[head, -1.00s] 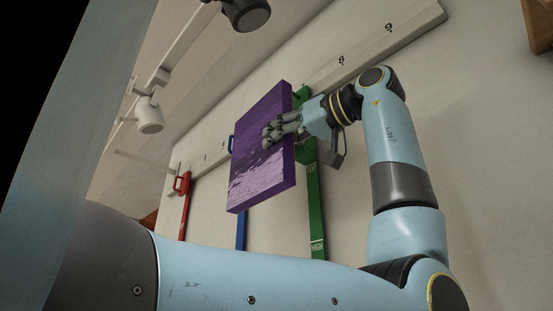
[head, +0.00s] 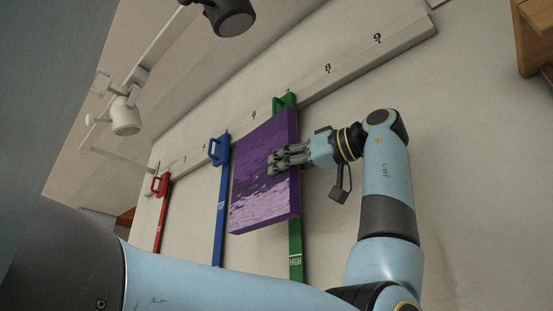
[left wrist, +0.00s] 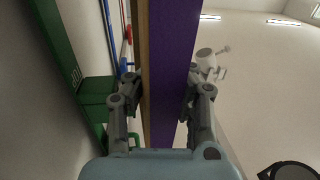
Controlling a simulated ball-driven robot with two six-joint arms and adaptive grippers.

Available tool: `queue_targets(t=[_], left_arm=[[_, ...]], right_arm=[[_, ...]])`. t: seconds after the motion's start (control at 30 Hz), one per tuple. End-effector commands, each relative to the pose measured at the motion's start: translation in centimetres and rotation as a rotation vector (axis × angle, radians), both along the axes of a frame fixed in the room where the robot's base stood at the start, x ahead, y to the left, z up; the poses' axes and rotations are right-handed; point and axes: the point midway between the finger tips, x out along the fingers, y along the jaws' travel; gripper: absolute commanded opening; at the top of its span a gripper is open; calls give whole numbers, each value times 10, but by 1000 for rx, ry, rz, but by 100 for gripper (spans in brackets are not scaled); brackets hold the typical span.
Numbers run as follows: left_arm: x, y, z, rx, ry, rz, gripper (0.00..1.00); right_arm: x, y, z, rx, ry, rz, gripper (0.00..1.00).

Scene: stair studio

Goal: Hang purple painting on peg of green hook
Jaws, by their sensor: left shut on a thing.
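The purple painting (head: 262,185), a thick panel, hangs in the air in front of the wall, tilted in the head view. My left gripper (head: 275,160) is shut on its right edge. In the left wrist view the gripper (left wrist: 160,95) pinches the painting (left wrist: 172,50), seen edge-on, between its fingers. The green hook (head: 296,245) is partly behind the painting; its top end and lower strap show, but its peg is hidden in the head view. In the left wrist view the green hook (left wrist: 62,55) stands left of the painting, with a green block jutting out beside it. My right gripper is not in view.
The blue hook (head: 219,152) and red hook (head: 160,186) hang left of the painting from a pale numbered rail (head: 350,62). White and dark lamps (head: 126,118) are at upper left. A wooden piece (head: 535,40) is at upper right. The wall right of my arm is bare.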

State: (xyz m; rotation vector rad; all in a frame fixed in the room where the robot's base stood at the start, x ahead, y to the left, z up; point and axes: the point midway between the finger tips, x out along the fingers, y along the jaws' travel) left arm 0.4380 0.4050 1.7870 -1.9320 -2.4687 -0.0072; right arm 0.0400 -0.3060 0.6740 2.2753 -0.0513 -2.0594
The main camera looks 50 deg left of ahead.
Motion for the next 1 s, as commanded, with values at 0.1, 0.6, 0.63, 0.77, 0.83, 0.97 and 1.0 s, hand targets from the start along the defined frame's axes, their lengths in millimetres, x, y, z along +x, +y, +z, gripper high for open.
queue_targets(t=[0.1,0.6,0.63,0.77,0.83,0.97,1.0], left_arm=[[8,1,1,0,2,0,0],[29,3,-11,1,-1,1,0],[29,3,-12,1,-1,1,0],[29,3,-14,0,-1,1,0],[29,3,-14,0,-1,0,0],[28,3,-13,0,-1,0,0],[28,3,-13,0,-1,0,0]], right_arm=[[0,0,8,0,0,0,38],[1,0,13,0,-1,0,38],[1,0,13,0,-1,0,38],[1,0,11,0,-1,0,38],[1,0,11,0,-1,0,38],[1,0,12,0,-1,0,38],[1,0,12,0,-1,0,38]])
